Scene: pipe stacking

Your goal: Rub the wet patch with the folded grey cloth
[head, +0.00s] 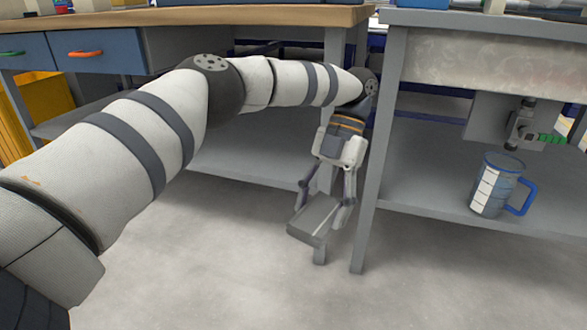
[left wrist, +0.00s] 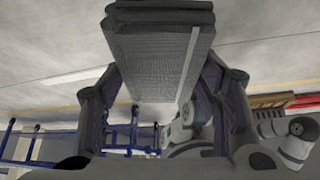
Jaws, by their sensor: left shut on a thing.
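My left gripper (head: 323,205) hangs down in front of the benches in the head view, its fingers shut on the folded grey cloth (head: 312,219). The cloth is a thick, flat, slightly tilted pad that sticks out from between the fingers above the floor. In the left wrist view the cloth (left wrist: 158,62) fills the top middle, with a finger on either side and a pale strip along it. I cannot make out a clear wet patch on the pale, mottled floor. My right gripper is not in view.
A grey bench leg (head: 375,160) stands close to the right of the gripper. A clear measuring jug (head: 492,186) with a blue handle stands on the lower shelf (head: 440,190) at right, below a drain valve (head: 522,125). A wood-topped bench (head: 200,17) is behind. The front floor (head: 230,270) is open.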

